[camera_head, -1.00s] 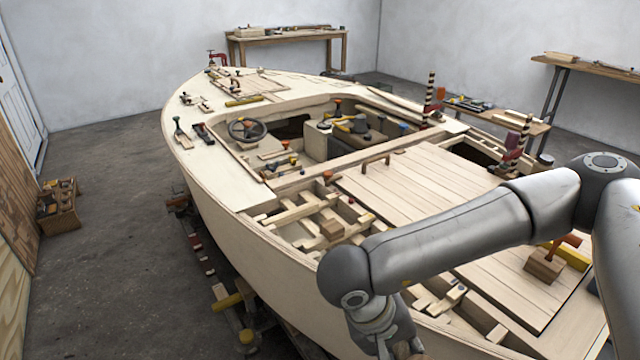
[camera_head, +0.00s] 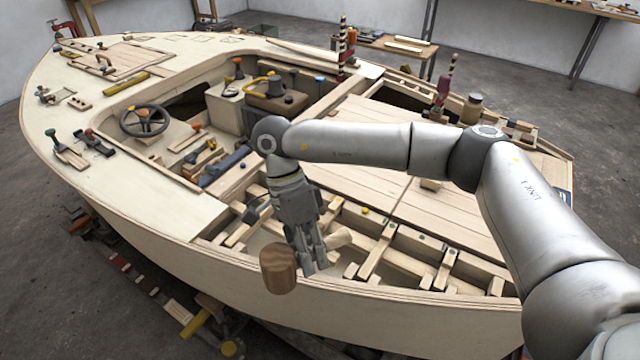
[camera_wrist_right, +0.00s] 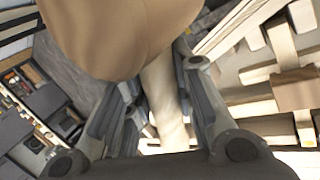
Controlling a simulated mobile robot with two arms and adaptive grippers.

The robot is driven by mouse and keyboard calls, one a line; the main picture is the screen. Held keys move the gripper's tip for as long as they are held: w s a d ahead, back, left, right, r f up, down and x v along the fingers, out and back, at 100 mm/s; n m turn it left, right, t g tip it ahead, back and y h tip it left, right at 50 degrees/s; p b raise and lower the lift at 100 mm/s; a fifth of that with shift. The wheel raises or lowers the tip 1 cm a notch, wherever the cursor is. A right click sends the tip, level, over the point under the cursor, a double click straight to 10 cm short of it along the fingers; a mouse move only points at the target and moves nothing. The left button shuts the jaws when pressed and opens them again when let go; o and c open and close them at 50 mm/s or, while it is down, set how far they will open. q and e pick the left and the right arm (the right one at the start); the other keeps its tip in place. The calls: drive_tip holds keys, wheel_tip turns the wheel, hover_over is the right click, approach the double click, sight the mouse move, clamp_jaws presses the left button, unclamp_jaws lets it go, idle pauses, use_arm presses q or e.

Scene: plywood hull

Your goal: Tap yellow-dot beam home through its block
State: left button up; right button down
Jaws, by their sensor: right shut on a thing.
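My right gripper (camera_head: 314,258) is shut on the handle of a wooden mallet. The brown mallet head (camera_head: 278,268) hangs at the left of the fingers, over the near hull side. The pale handle (camera_head: 339,239) sticks out to the right. In the right wrist view the mallet head (camera_wrist_right: 110,38) fills the upper left and the handle (camera_wrist_right: 165,103) runs between the fingers. A small yellow dot (camera_head: 365,211) shows among the beams and blocks in the open side bay, behind and right of the gripper. How that beam sits in its block is too small to tell. My left gripper is out of view.
Several pale beams (camera_head: 375,252) cross the bay between the near hull edge and the deck planks (camera_head: 450,205). A steering wheel (camera_head: 144,120) and loose tools lie to the left. A striped post (camera_head: 342,45) stands at the back.

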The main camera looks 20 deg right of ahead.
drive_tip(key=w+d+r+m+t+y+p, duration=0.2)
drive_tip(key=w+d+m+y+p, duration=0.15)
drive_tip(key=m, duration=0.55)
drive_tip(key=w+d+r+m+t+y+p, duration=0.25)
drive_tip(key=w+m, duration=0.25)
drive_tip(key=m, duration=0.5)
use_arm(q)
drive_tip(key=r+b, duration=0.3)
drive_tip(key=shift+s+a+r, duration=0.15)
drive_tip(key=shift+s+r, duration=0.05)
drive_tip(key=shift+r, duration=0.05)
use_arm(e)
wheel_tip(320, 180, down, 6)
drive_tip(key=shift+w+a+f+y, duration=0.15)
drive_tip(key=shift+w+y, duration=0.1)
drive_tip(key=shift+y, duration=0.05)
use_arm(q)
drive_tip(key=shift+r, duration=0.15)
use_arm(e)
drive_tip(key=shift+s, duration=0.15)
